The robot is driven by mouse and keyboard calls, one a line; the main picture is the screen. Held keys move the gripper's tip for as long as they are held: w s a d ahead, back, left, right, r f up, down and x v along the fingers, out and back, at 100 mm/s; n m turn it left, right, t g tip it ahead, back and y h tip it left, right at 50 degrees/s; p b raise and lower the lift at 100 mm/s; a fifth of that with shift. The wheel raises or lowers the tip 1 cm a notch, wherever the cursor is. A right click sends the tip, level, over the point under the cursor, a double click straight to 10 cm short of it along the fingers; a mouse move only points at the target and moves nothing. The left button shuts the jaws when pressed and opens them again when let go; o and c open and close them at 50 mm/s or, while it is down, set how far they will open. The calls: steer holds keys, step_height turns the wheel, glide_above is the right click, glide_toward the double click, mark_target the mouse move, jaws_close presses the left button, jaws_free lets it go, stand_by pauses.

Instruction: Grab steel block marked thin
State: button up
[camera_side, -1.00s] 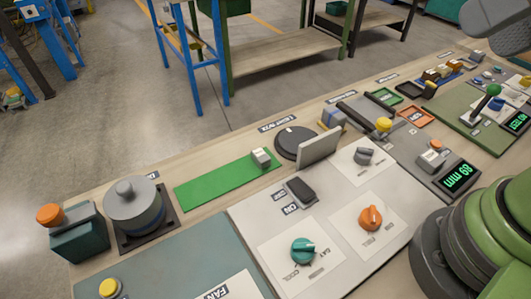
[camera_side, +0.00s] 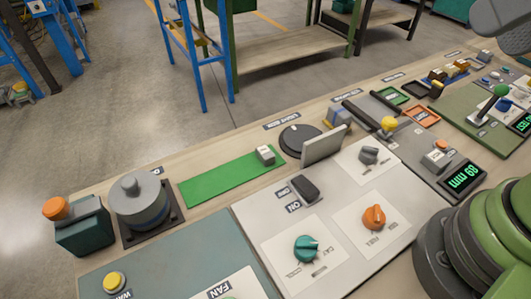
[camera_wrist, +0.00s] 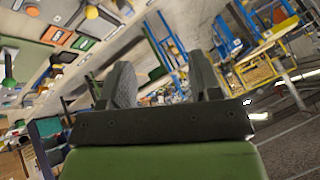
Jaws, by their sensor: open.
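A small grey block (camera_side: 265,154) with a pale label on top sits at the right end of a green strip (camera_side: 215,183) in the side view. Its marking is too small to read, so I cannot tell whether it says thin. My gripper (camera_wrist: 163,80) shows in the wrist view with its two grey fingers apart and nothing between them. It points out over the floor and racks, away from the bench top. The grey block cannot be made out in the wrist view.
A dark round plate (camera_side: 300,140) and an upright grey plate (camera_side: 324,146) stand right of the block. A grey lidded pot (camera_side: 138,203) is to the left. Knobs, including a teal one (camera_side: 306,248), rise from the front panel. Orange (camera_side: 422,116) and green trays lie further right.

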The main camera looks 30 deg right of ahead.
steer(key=n+g+h, duration=0.2)
steer(key=n+g, duration=0.2)
steer(key=g, duration=0.3)
glide_above(265, 151)
steer(key=f, duration=2.4)
steer(key=shift+s+a+f, duration=0.1)
steer(key=shift+a+f, duration=0.05)
steer(key=shift+a, duration=0.05)
steer(key=shift+d+f, duration=0.2)
steer(key=shift+f, duration=2.95)
jaws_close()
